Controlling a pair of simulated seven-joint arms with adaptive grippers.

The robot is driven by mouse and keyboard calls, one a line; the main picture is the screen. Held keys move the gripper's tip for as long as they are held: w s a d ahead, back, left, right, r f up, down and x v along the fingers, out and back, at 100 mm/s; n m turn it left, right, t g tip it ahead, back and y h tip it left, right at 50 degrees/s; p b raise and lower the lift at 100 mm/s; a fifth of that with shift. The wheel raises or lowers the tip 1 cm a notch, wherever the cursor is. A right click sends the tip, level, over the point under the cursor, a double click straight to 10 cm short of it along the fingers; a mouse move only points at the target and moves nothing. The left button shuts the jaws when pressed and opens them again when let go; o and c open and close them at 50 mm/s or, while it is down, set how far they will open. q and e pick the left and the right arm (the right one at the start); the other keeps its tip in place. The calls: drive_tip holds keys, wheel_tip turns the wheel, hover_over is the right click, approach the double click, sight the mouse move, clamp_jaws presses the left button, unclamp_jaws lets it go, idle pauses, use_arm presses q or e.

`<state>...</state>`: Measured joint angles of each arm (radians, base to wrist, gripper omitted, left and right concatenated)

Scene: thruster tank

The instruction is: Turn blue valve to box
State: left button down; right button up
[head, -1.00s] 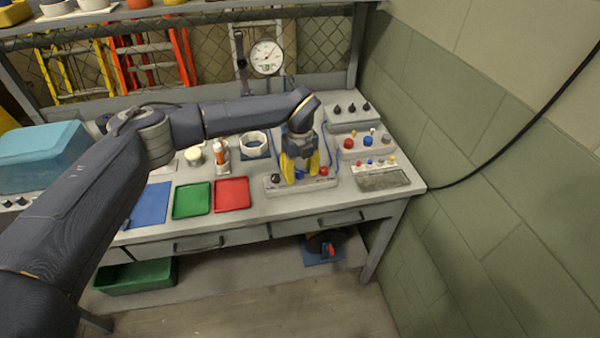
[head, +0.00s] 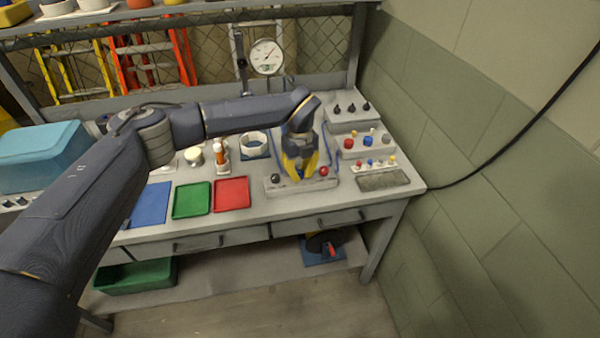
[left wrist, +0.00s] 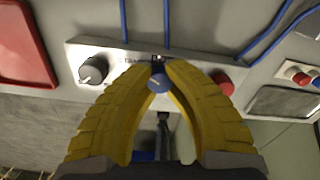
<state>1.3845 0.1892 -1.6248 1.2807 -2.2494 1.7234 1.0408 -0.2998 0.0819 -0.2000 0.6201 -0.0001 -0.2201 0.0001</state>
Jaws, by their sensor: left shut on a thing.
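The blue valve (left wrist: 159,82) is a round blue knob with a pale line on its face, mounted on a light panel box (left wrist: 125,58) between a black knob (left wrist: 94,70) and a red knob (left wrist: 223,84). My left gripper (left wrist: 160,70) has its yellow fingers on either side of the blue valve and is shut on it. In the head view the left gripper (head: 300,178) is over the middle of the same panel box and hides the blue valve. The black knob (head: 275,178) and the red knob (head: 324,171) show on either side. My right gripper is not in view.
A red tray (head: 232,194) and a green tray (head: 191,200) lie left of the panel box. Other boxes with coloured knobs (head: 365,141) stand to the right. Blue cables run behind the panel. The bench's front edge is close in front.

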sight(300, 172)
use_arm(q)
drive_tip(key=shift+m, duration=0.3)
drive_tip(key=m, duration=0.4)
drive_tip(key=shift+m, duration=0.4)
drive_tip(key=m, duration=0.5)
drive_tip(key=shift+m, duration=0.7)
drive_tip(key=c, duration=1.1)
unclamp_jaws()
wheel_tip(300, 172, up, 12)
drive_tip(key=shift+r, duration=0.1)
